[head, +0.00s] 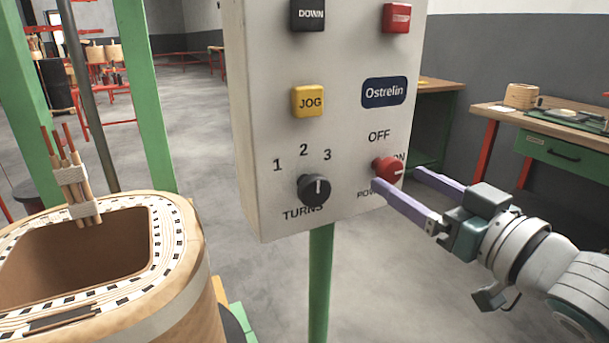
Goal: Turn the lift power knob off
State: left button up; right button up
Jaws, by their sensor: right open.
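The red power knob (386,171) is on the lower right of the grey control box (345,120). Its white mark points right, toward the partly covered ON label; the OFF label is above it. My right gripper (396,178) is open, coming from the right. One purple finger lies at the knob's lower left front and the other is to its right. I cannot tell whether either finger touches the knob. The left gripper is not in view.
A black turns knob (314,189), a yellow JOG button (308,101), a black DOWN button (308,14) and a red button (396,18) share the panel. A green post (320,285) holds the box. A large coil (185,262) stands at left; a workbench (550,125) is behind right.

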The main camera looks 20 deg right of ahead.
jog(key=shift+w+a, duration=0.1)
jog(key=shift+w, duration=0.8)
jog(key=shift+c, duration=0.4)
grip_shut()
